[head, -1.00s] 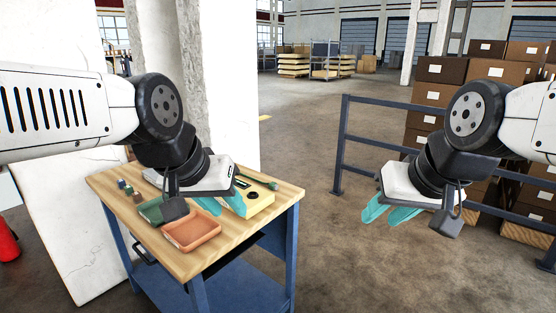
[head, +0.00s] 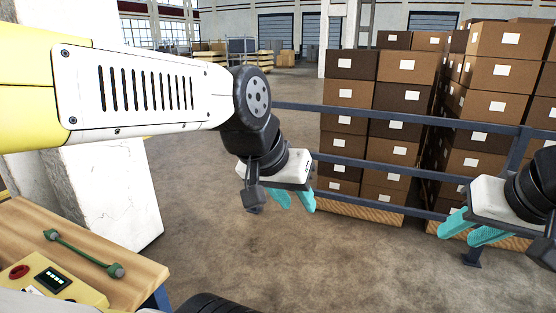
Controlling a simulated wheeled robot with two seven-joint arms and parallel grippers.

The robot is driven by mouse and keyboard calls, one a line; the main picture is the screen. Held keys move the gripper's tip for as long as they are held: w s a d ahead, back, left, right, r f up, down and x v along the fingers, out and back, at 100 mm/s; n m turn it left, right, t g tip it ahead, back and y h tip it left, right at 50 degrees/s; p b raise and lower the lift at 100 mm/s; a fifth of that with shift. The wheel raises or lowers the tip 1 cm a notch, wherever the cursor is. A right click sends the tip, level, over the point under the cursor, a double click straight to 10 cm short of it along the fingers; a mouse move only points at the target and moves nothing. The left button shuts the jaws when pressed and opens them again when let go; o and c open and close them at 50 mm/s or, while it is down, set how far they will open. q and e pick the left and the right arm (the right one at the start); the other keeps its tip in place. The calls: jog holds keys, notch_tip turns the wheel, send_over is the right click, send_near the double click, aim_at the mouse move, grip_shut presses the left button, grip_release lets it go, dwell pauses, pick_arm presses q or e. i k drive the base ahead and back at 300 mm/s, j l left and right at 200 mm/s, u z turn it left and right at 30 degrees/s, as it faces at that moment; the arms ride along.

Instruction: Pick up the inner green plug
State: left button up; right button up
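A dark green cable (head: 82,252) with a green plug at each end lies on the wooden workbench top (head: 140,268) at the lower left. One plug (head: 51,235) is at its left end, the other (head: 116,270) at its right end, near the bench's right edge. Which one is the inner plug I cannot tell. My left gripper (head: 293,203) hangs over the floor, right of the bench, well away from the cable. Its teal fingers are apart and empty. My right gripper (head: 470,230) is far right, fingers apart and empty, in front of the railing.
A yellow box (head: 75,287) with a red button (head: 19,272) and a small display sits on the bench, nearer than the cable. A blue-grey railing (head: 400,175) and stacked cartons (head: 400,70) stand to the right. A white pillar (head: 110,195) rises behind the bench. Open floor lies between.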

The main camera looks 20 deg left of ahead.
aim_at(50, 235)
jog(key=i+u, duration=0.45)
jog(key=i, duration=0.2)
jog(key=i+l+u, duration=0.2)
jog(key=i+u, duration=0.25)
jog(key=i, duration=0.15)
jog(key=i+j+u, duration=0.15)
jog(key=u, duration=0.3)
jog(key=i+u, duration=0.35)
jog(key=u, duration=0.15)
jog(key=i+u, duration=0.25)
jog(key=u, duration=0.2)
jog(key=i+l+u, duration=0.2)
jog(key=u, duration=0.25)
jog(key=i+l+u, duration=0.1)
jog(key=i+u, duration=0.35)
